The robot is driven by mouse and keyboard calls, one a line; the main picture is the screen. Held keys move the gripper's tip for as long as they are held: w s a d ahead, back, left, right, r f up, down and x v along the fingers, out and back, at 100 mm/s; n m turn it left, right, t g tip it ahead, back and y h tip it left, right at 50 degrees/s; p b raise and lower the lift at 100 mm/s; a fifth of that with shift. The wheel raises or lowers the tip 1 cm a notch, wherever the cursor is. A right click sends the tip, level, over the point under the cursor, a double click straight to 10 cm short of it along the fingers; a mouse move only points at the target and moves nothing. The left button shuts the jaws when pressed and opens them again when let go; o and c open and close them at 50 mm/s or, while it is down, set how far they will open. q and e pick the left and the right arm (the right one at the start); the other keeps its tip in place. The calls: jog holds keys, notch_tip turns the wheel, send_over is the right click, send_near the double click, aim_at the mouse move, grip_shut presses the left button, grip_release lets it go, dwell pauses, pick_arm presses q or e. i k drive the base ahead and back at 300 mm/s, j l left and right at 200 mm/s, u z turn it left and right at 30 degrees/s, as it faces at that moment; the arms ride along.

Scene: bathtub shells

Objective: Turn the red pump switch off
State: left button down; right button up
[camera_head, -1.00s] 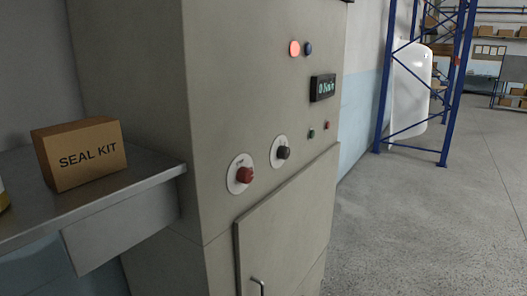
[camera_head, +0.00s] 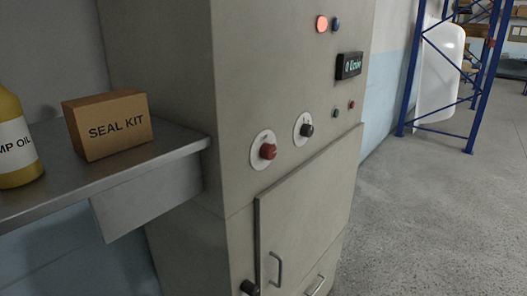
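The red pump switch (camera_head: 267,151) is a round red knob on a white dial plate, on the front of a beige control cabinet (camera_head: 235,70). A dark knob (camera_head: 307,130) on a similar white plate sits to its right and slightly higher. The markings around the dials are too small to read. Neither of my grippers shows clearly in this view.
A metal shelf (camera_head: 180,141) juts out left of the cabinet, holding a SEAL KIT box (camera_head: 110,125) and a yellow oil bottle (camera_head: 17,140). A cabinet door (camera_head: 310,205) is below the knobs. A blue rack (camera_head: 484,80) stands back right. Grey floor (camera_head: 440,220) is clear at right.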

aim_at(268, 152)
jog(key=l+u, duration=0.1)
jog(key=l, duration=0.35)
jog(key=k+l+u, duration=0.15)
jog(key=l, duration=0.3)
jog(key=l+u, duration=0.1)
jog(key=l, duration=0.35)
jog(key=k+l+u, duration=0.15)
jog(key=l, duration=0.3)
jog(key=k+l+u, duration=0.1)
jog(key=l, duration=0.3)
jog(key=k+l+u, duration=0.15)
jog(key=l, duration=0.3)
